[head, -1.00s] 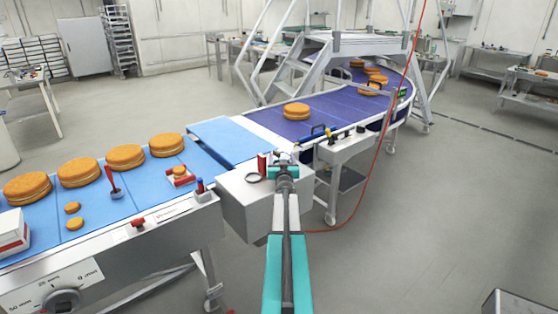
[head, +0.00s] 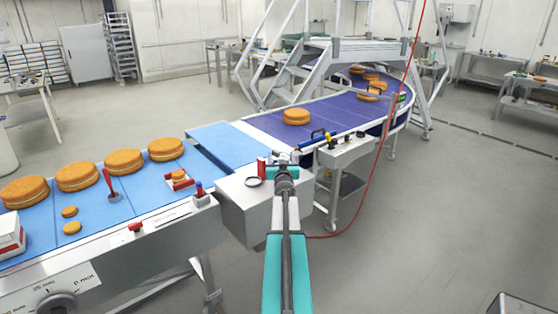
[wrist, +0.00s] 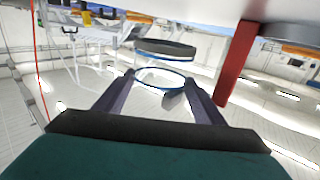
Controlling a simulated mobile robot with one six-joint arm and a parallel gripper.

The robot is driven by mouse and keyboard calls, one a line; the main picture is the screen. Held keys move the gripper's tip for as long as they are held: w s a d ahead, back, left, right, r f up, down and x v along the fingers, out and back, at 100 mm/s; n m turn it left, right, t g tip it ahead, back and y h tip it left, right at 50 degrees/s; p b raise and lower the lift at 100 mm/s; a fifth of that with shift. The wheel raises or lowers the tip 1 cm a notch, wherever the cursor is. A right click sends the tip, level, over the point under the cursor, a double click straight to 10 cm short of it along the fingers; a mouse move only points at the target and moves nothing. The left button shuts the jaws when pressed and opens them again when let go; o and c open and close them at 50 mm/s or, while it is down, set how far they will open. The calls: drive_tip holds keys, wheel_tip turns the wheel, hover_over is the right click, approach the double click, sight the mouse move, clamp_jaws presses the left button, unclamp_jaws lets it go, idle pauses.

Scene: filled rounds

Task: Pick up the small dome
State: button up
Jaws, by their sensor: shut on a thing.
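My gripper (head: 283,160) is over the back right part of the white box at the conveyor's end. In the wrist view its two dark fingers (wrist: 158,100) stand apart with a small clear dome (wrist: 160,74) between them. The dome is see-through, with a thin blue-tinted rim facing the camera, so its edges are hard to make out. My gripper is shut on it. In the head view the dome is too small and too much covered by my gripper to tell apart.
A red cable (head: 372,175) hangs at right. Round cakes (head: 125,161) line the blue belt at left.

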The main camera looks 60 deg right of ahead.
drive_tip(key=w+a+r+b+v, duration=0.1)
drive_tip(key=b+v, duration=0.1)
drive_tip(key=v, duration=1)
drive_tip(key=shift+a+r, duration=0.1)
drive_tip(key=shift+a, duration=0.1)
idle(0.5)
drive_tip(key=w+a+r+n+t+y, duration=0.3)
drive_tip(key=w+a+r, duration=0.1)
drive_tip(key=w+a, duration=0.95)
drive_tip(key=w+a+r+n+t+y, duration=0.2)
drive_tip(key=w+a+r+t+y, duration=0.1)
drive_tip(key=w+a, duration=1)
drive_tip(key=w+a+r+n+y, duration=0.2)
drive_tip(key=a+y, duration=0.1)
drive_tip(key=a, duration=1)
drive_tip(key=w+a+r+n+t+y, duration=0.1)
drive_tip(key=w+a+r+n+y, duration=0.1)
drive_tip(key=a, duration=1.1)
drive_tip(key=w+a+r+n+y, duration=0.2)
drive_tip(key=w+a+r+y, duration=0.1)
drive_tip(key=a, duration=1.1)
drive_tip(key=shift+w+t+y+b, duration=0.3)
drive_tip(key=shift+w+y+b, duration=0.05)
drive_tip(key=shift+y+b, duration=0.1)
